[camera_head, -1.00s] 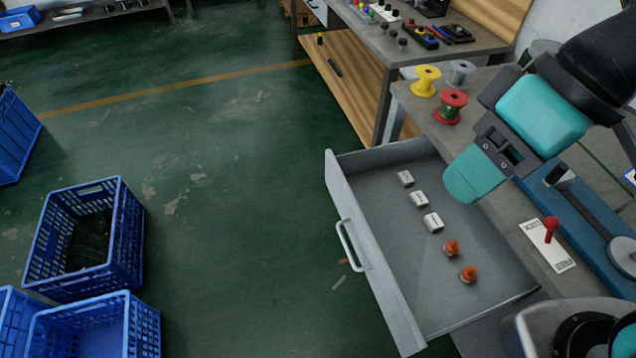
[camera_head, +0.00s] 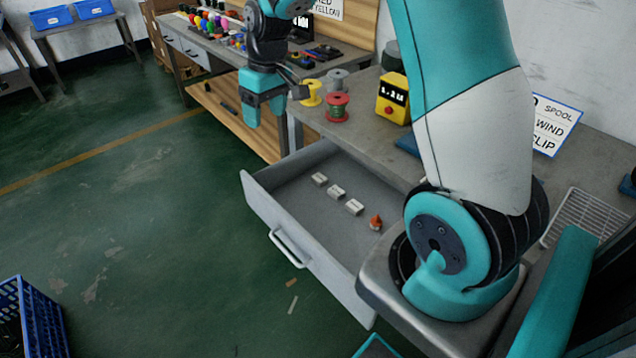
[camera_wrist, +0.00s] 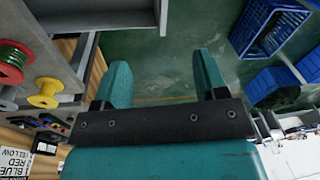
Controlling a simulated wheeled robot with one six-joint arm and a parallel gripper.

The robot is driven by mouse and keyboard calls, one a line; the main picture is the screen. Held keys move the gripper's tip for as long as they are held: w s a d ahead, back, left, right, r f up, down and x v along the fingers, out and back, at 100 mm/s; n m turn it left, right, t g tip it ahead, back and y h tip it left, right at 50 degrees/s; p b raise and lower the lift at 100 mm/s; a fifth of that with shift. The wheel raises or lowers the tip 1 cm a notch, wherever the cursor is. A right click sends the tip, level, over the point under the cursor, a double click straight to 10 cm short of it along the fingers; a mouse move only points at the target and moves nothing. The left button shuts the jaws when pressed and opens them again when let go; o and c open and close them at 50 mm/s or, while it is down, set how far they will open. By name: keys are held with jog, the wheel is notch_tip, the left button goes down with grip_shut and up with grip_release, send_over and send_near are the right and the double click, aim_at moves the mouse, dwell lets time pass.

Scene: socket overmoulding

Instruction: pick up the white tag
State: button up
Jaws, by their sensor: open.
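No thing that I can clearly name as the white tag shows. Three small whitish blocks with dark marks lie in a row in the open drawer: a far one (camera_head: 319,179), a middle one (camera_head: 336,191) and a near one (camera_head: 354,207). I cannot tell whether any of them is a tag. My gripper (camera_head: 266,119) points down in front of the far bench, beyond the drawer's far left corner. In the wrist view, its two teal fingers (camera_wrist: 162,82) stand wide apart with nothing between them.
The grey drawer (camera_head: 290,232) is pulled out, with an orange-tipped part (camera_head: 376,222) inside. Red (camera_head: 337,107), yellow (camera_head: 311,93) and grey (camera_head: 338,80) spools stand on the workbench, near a yellow device (camera_head: 392,98). A blue crate (camera_head: 40,315) is on the floor. Open floor lies left.

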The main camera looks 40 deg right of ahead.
jog(key=w+d+f+m+h, duration=0.1)
jog(key=w+d+f+m, duration=0.15)
jog(key=d+f, duration=0.7)
send_over(319, 177)
jog(key=shift+g, duration=0.4)
jog(key=f, duration=1.5)
jog(key=shift+w, duration=0.35)
jog(key=shift+s+f+p, duration=0.2)
jog(key=shift+f+p, duration=0.2)
jog(key=shift+f, duration=1.1)
jog(key=shift+s+f+p, duration=0.2)
jog(key=shift+f+p, duration=0.2)
jog(key=shift+f, duration=1.05)
jog(key=c, duration=1)
